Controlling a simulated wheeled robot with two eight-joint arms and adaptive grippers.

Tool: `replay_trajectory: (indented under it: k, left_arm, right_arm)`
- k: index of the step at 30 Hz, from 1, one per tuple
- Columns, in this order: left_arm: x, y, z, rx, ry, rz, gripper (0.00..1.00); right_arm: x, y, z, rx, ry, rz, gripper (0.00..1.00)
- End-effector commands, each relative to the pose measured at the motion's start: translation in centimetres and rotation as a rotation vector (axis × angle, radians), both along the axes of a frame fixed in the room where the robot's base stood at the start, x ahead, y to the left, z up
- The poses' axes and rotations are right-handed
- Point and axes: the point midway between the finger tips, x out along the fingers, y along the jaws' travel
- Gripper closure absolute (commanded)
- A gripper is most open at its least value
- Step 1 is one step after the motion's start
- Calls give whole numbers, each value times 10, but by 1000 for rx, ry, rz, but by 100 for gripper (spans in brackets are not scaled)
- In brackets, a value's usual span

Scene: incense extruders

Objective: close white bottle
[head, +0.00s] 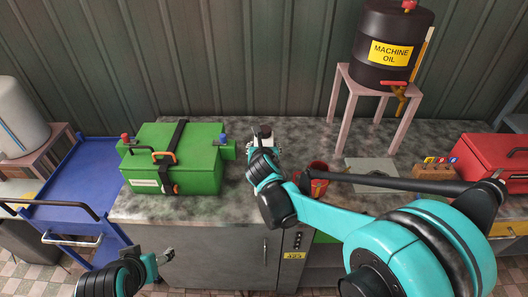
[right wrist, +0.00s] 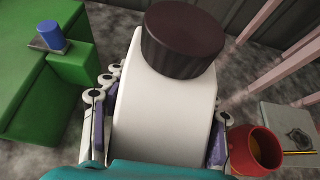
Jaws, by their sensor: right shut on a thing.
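The white bottle (right wrist: 160,120) stands upright between the fingers of my right gripper (head: 264,146) on the worktop. In the right wrist view its dark brown cap (right wrist: 180,42) sits at the top of the bottle; I cannot tell how tightly it is on. In the head view the cap (head: 265,131) shows just above the gripper, which hides most of the bottle. My right gripper is shut on the bottle, one finger on each side. My left gripper (head: 166,257) is empty in front of the worktop at the lower left; its finger opening is too small to judge.
A green box (head: 205,160) with a blue-capped spout is left of the bottle. A red cup (head: 320,170) is close on the right. A machine oil drum (head: 388,45) stands on a pink stand behind, with a red toolbox (head: 490,155) at far right.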

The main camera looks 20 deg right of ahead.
Motion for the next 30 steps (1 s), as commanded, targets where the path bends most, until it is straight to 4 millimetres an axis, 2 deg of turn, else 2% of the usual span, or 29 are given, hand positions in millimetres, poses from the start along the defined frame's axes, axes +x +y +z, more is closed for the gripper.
replay_trajectory:
  k: [1, 3, 15, 16, 17, 18, 30]
  left_arm:
    - [0, 0, -7, 0, 0, 0, 35]
    - [0, 0, -9, 0, 0, 0, 35]
    - [0, 0, -11, 0, 0, 0, 35]
    - [0, 0, -10, 0, 0, 0, 35]
    - [0, 0, -10, 0, 0, 0, 35]
    - [0, 0, -10, 0, 0, 0, 35]
    - [0, 0, -5, 0, 0, 0, 35]
  right_arm:
    - [1, 0, -11, -1, -1, 1, 100]
    - [1, 0, -16, -1, -1, 1, 100]
    - [0, 0, -19, -1, -1, 1, 100]
    - [0, 0, -19, 0, 0, 0, 34]
    - [0, 0, -18, 0, 0, 0, 26]
    - [0, 0, -18, 0, 0, 0, 21]
    - [-2, 1, -12, 0, 0, 1, 21]
